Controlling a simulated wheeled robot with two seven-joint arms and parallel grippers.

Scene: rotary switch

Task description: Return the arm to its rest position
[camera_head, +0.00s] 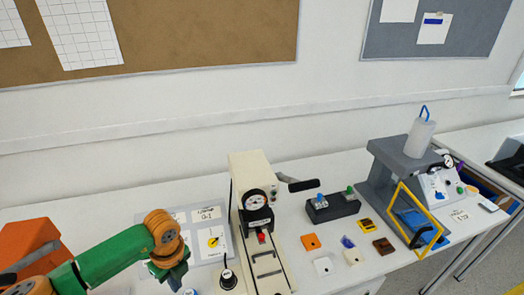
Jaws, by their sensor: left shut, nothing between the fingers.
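My left arm comes in from the lower left, green with orange joints. Its gripper (174,281) is at the lower left of centre, shut and empty, in front of a light grey panel (202,257). The arm covers part of that panel. A yellow rotary switch (214,241) sits on a white plate of the panel, under a small label. The gripper is to the left of and nearer than the switch, apart from it in the picture. My right gripper is not in view.
A cream press-like machine (249,168) with a gauge and black handle stands right of the panel. A black knob (228,279) is at its foot. Small coloured blocks, a dark button box (333,207) and a grey press (400,157) stand further right. An orange object (28,240) is at left.

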